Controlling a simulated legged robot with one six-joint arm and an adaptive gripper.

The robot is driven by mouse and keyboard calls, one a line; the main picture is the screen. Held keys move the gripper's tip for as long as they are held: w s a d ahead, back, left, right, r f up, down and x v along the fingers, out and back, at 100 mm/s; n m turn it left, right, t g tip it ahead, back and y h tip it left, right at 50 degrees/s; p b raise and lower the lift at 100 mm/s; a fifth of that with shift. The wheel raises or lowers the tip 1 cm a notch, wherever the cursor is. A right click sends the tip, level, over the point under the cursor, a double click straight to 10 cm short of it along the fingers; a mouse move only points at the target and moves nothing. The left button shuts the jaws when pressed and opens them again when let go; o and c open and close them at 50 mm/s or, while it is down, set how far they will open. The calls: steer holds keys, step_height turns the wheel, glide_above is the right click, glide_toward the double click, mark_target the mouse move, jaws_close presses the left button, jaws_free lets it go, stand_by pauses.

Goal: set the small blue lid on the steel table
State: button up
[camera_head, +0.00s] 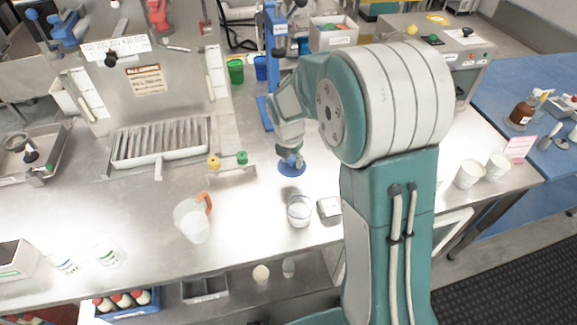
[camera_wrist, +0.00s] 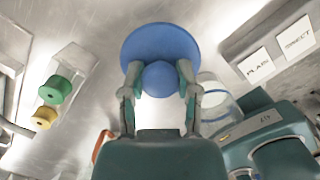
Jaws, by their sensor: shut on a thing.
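The small blue lid (camera_head: 292,169) is a round disc with a knob, over the steel table (camera_head: 262,204) near the middle of the head view. In the wrist view the lid (camera_wrist: 150,38) fills the top middle, with its knob between the fingers. My gripper (camera_head: 290,156) is shut on that knob from above, and both fingers of my gripper (camera_wrist: 160,85) show in the wrist view. The lid looks about level and close to the tabletop. I cannot tell whether it touches the steel. The gripper partly hides the knob.
A rack with yellow and green knobs (camera_head: 241,158) is to the left. A clear pitcher (camera_head: 190,220) stands front left. Bare steel lies between them.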

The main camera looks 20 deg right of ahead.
mark_target(289, 166)
steer(key=w+f, duration=0.2)
steer(key=f, duration=0.1)
steer(key=shift+w+f, duration=0.15)
steer(key=shift+w, duration=0.2)
steer(key=shift+w+f, duration=0.15)
steer(key=shift+f, duration=1.5)
steer(key=shift+f, duration=0.15)
steer(key=o, duration=0.8)
steer(key=shift+r, duration=0.2)
